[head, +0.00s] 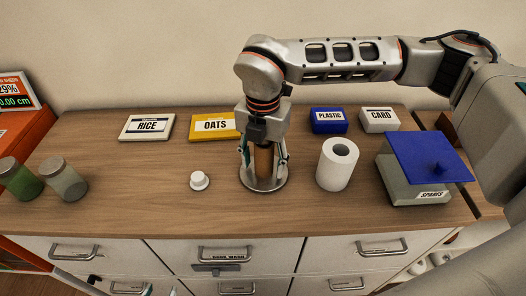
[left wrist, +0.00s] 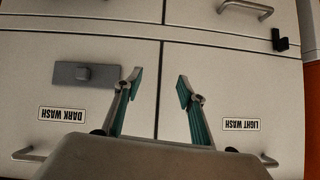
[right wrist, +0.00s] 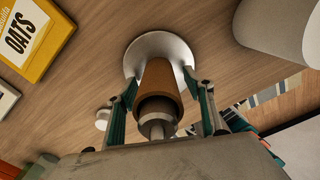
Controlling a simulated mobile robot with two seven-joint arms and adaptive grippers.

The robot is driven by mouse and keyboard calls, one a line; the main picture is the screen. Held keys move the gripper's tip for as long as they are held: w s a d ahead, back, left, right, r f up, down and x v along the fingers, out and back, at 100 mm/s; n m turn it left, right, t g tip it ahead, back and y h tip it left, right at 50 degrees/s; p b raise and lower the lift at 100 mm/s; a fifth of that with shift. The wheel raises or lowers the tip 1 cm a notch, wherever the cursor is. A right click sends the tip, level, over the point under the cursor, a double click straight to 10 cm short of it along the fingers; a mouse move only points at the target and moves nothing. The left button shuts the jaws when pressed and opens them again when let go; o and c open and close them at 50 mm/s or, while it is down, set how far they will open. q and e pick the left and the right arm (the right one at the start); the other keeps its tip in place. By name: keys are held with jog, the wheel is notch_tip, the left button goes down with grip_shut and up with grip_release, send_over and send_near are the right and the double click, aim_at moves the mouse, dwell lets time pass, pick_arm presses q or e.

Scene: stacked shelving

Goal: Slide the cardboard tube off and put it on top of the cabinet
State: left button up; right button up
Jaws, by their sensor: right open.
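The brown cardboard tube (head: 263,160) stands upright around the post of a round metal holder (head: 264,184) on the cabinet top (head: 120,205). In the right wrist view, the tube (right wrist: 161,82) shows the pale metal post end (right wrist: 157,127) sticking out of its opening. My right gripper (head: 264,158) points down over it with its fingers open on either side of the tube; I cannot tell whether they touch it. My left gripper (left wrist: 158,88) is open and empty in front of the drawers, near the dark wash label (left wrist: 63,114); only its fingertips show low in the head view.
A white paper roll (head: 337,165) stands right of the holder, and a small white cap (head: 200,180) lies left. Behind are rice (head: 147,127), oats (head: 214,126), plastic (head: 328,121) and card (head: 379,119) boxes. A blue-lidded spares box (head: 412,185) stands right, two jars (head: 62,180) left. The front-left top is clear.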

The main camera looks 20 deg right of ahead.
aim_at(263, 152)
jog(key=shift+f, duration=0.3)
jog(key=c, duration=1.2)
jog(key=shift+o, duration=0.2)
jog(key=shift+r+p, duration=0.35)
jog(key=shift+r, duration=0.3)
jog(key=shift+r+p, duration=0.8)
jog(key=shift+r, duration=0.7)
jog(key=shift+r+p, duration=1.2)
jog(key=shift+r, duration=1.2)
jog(key=shift+r+p, duration=0.85)
jog(key=shift+r, duration=1.2)
jog(key=shift+r+p, duration=0.35)
jog(key=shift+r, duration=0.65)
